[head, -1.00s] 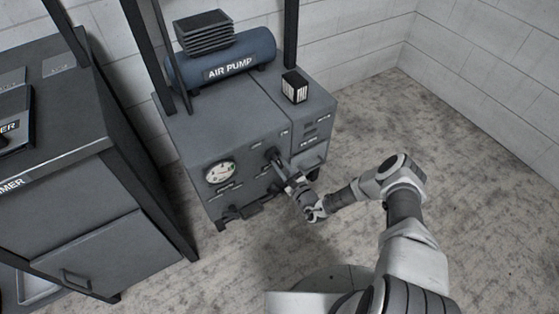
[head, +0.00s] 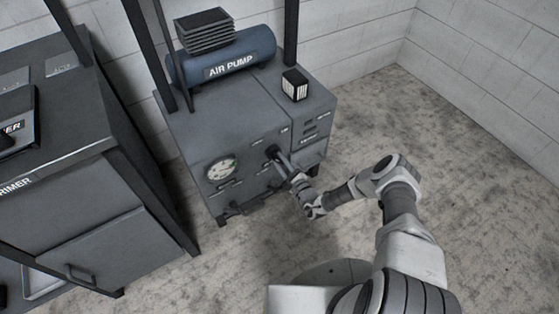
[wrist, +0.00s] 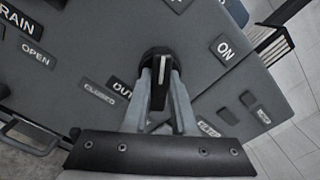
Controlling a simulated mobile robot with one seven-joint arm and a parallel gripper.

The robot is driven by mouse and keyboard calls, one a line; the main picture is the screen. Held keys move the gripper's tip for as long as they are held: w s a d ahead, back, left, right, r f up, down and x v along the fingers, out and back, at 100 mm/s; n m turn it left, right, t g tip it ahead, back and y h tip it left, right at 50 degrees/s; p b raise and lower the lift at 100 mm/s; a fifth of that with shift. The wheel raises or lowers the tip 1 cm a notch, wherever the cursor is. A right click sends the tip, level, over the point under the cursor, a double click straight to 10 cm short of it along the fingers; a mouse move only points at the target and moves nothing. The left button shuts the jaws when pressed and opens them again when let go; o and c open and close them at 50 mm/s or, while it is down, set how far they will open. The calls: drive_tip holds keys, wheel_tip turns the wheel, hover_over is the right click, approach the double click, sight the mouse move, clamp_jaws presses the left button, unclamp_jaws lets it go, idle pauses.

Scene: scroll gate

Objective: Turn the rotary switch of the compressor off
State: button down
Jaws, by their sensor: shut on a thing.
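The compressor (head: 195,135) is a grey cabinet with a blue "AIR PUMP" tank (head: 225,62) on top. Its rotary switch (wrist: 158,85) is a black knob with a white pointer line, on the front panel. An "ON" label (wrist: 225,47) shows to its upper right in the wrist view. Any "OFF" label is not readable. My gripper (wrist: 160,95) is shut on the knob, one finger on each side of it. In the head view my gripper (head: 277,160) reaches the front panel right of the gauge, and the knob is mostly hidden there.
A round gauge (head: 221,168) sits left of the switch. "OPEN" (wrist: 36,54) and "CLOSED" (wrist: 99,92) labels show in the wrist view. A second dark cabinet (head: 85,200) stands at the left. The floor (head: 450,170) to the right is clear.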

drive_tip(key=c, duration=0.7)
unclamp_jaws()
drive_tip(key=shift+s+d, duration=0.1)
drive_tip(key=p+v, duration=0.4)
drive_tip(key=v, duration=1.3)
drive_tip(key=shift+s+d, duration=0.1)
drive_tip(key=shift+s, duration=0.05)
